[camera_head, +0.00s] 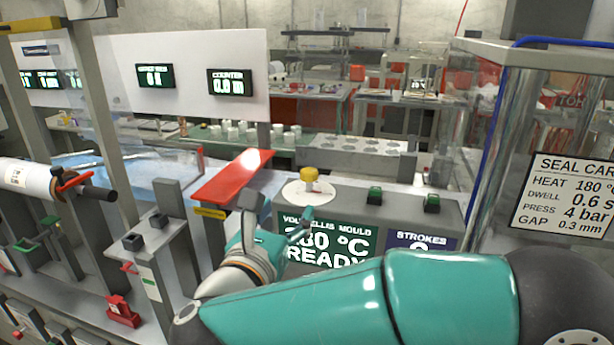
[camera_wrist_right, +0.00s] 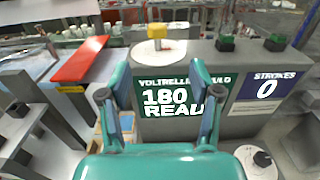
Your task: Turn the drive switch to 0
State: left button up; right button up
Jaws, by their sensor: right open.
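A yellow knob on a round white plate (camera_head: 309,176) sits on top of the grey mould housing; in the right wrist view it stands at the top (camera_wrist_right: 157,32). A black knob on a white disc (camera_wrist_right: 262,159) shows at the lower right of the wrist view. I cannot read which one is the drive switch. My right gripper (camera_head: 276,214) is open and empty in front of the housing, below the yellow knob and apart from it. Its two fingers (camera_wrist_right: 160,97) frame the "180 READY" display in the wrist view. My left gripper is not in view.
Two green buttons (camera_head: 375,195) (camera_head: 432,203) sit on the housing right of the yellow knob. A red sloping plate (camera_head: 232,178) lies left of it. A "STROKES" display (camera_wrist_right: 265,86) reads 0. A seal card (camera_head: 570,195) hangs at the right.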

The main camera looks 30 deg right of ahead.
aim_at(307, 173)
jog(key=p+x, duration=0.3)
jog(key=x, duration=0.4)
jog(key=p+x, duration=0.2)
jog(key=x, duration=0.5)
jog(key=shift+w+r+p, duration=0.1)
jog(key=shift+w+p, duration=0.3)
jog(key=shift+w, duration=0.1)
jog(key=shift+w+d, duration=0.35)
jog(key=shift+d, duration=0.15)
